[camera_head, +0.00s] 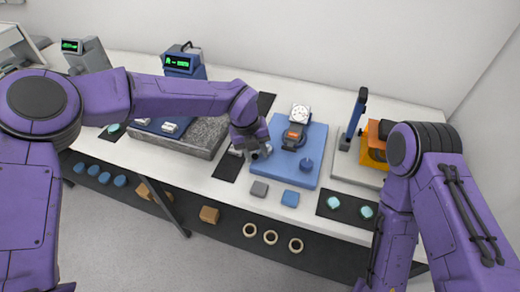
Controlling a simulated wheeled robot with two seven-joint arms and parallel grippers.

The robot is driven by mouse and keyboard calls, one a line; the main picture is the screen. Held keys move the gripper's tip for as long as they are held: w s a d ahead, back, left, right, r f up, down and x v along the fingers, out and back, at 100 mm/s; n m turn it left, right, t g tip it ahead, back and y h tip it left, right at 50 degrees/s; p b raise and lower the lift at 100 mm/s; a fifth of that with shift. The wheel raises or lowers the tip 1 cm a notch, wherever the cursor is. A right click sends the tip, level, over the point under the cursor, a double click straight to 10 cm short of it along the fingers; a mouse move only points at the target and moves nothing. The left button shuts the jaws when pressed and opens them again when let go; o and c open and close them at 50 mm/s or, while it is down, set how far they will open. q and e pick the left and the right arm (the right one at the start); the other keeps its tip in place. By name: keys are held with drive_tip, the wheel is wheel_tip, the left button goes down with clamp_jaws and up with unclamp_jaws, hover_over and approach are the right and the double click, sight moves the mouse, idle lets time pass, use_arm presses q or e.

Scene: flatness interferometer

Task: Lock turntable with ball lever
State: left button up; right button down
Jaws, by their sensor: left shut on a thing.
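A blue base plate (277,176) lies on the table right of centre. It carries a white round dial (300,115), an orange and grey block (293,137) and a blue round knob (306,164). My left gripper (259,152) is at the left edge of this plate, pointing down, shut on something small. The hand hides most of what it holds; it sits where a lever of the blue fixture would be, but a ball end cannot be made out. My right arm hangs at the right, and its gripper is out of view.
A grey granite slab (201,138) with a blue fixture is to the left. A blue stand (354,118) and an orange unit (374,148) are at the right. Rings (270,237) lie on a lower shelf.

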use_arm(q)
drive_tip(key=shift+w+a+r+m+p, duration=0.4)
drive_tip(key=shift+w+m, duration=0.2)
drive_tip(key=shift+m, duration=0.3)
drive_tip(key=m, duration=0.1)
drive_tip(key=w+m+p, duration=0.1)
drive_tip(key=shift+a+f+m+g, duration=0.1)
drive_tip(key=shift+a+m+g, duration=0.2)
drive_tip(key=shift+m, duration=0.1)
drive_tip(key=m, duration=0.1)
drive_tip(key=w+m, duration=0.1)
drive_tip(key=shift+a+m+g, duration=0.15)
drive_tip(key=shift+m+g, duration=0.15)
drive_tip(key=shift+w+m+p, duration=0.25)
drive_tip(key=shift+m+p, duration=0.05)
drive_tip(key=shift+m, duration=0.3)
drive_tip(key=shift+w, duration=0.1)
drive_tip(key=o, duration=1)
drive_tip(key=shift+o, duration=0.4)
drive_tip(key=shift+f, duration=0.2)
